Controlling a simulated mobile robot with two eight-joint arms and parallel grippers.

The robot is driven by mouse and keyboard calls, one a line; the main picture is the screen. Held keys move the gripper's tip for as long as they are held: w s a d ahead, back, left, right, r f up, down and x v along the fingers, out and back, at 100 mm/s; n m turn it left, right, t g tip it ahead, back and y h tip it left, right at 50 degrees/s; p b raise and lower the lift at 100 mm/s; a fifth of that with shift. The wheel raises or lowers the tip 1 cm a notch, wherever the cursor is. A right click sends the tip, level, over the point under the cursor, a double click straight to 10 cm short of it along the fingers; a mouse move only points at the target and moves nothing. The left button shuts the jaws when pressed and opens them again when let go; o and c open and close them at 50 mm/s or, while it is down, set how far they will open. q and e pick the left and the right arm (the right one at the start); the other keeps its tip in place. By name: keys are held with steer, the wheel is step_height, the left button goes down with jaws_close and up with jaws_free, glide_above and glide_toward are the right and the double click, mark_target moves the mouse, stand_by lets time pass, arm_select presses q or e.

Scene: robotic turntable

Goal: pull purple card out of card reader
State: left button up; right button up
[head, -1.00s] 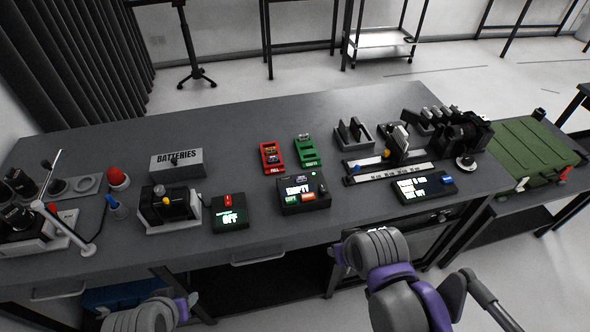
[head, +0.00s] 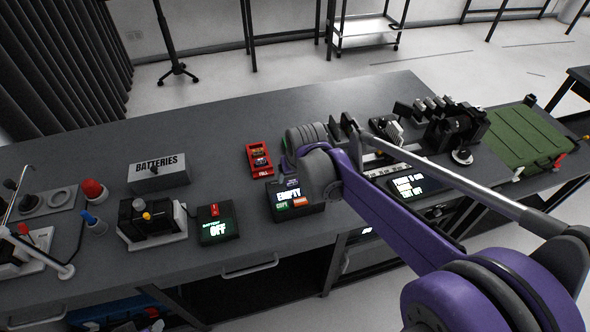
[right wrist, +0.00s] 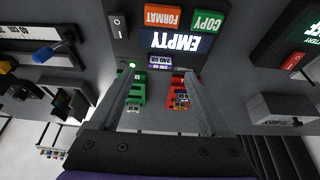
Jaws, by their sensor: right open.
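The card reader (head: 294,194) is a black box with a lit screen reading EMPTY. It also shows in the right wrist view (right wrist: 180,42), with orange FORMAT and green COPY buttons. A small purple card (right wrist: 160,62) with white lettering sits at the reader's edge below the screen in the right wrist view. My right gripper (right wrist: 161,76) is open, its two grey fingers on either side of the purple card and apart from it. My left gripper is out of view.
A red card holder (head: 259,161) and a green card holder (right wrist: 136,92) stand by the reader. A battery device (head: 218,226) reading OFF is to its left, with a grey BATTERIES box (head: 158,174) behind. A green case (head: 522,142) lies far right.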

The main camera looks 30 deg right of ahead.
mark_target(292, 181)
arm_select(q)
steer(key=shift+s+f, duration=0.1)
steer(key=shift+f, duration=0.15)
arm_select(e)
steer(key=shift+x, duration=1.95)
jaws_close()
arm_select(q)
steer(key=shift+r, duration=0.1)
arm_select(e)
steer(key=shift+r, duration=0.15)
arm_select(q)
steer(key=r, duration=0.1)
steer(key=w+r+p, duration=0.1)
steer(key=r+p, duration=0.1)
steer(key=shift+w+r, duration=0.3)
arm_select(e)
step_height(292, 181, up, 5)
steer(key=shift+f, duration=0.15)
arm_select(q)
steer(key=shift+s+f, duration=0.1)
